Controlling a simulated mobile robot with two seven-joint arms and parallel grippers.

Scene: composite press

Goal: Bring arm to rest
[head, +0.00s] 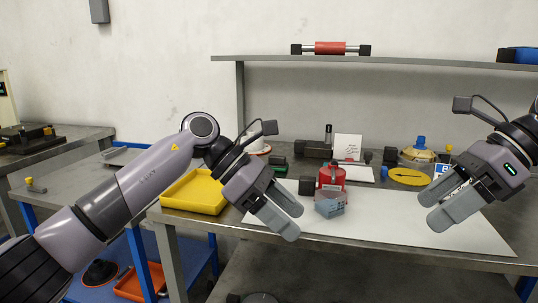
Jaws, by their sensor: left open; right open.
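My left arm (135,190) reaches in from the left over the table. Its gripper (272,228) hangs above the left part of the white sheet, open, with nothing seen between its fingers. My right gripper (433,208) is above the right part of the sheet, also open and apparently empty. Its arm comes in from the right edge.
The white sheet (385,235) covers much of the metal table. A yellow tray (190,196) stands left, behind my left arm. A yellow disc (410,177) and small items line the back. A shelf (400,60) above holds a red-black cylinder (330,48).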

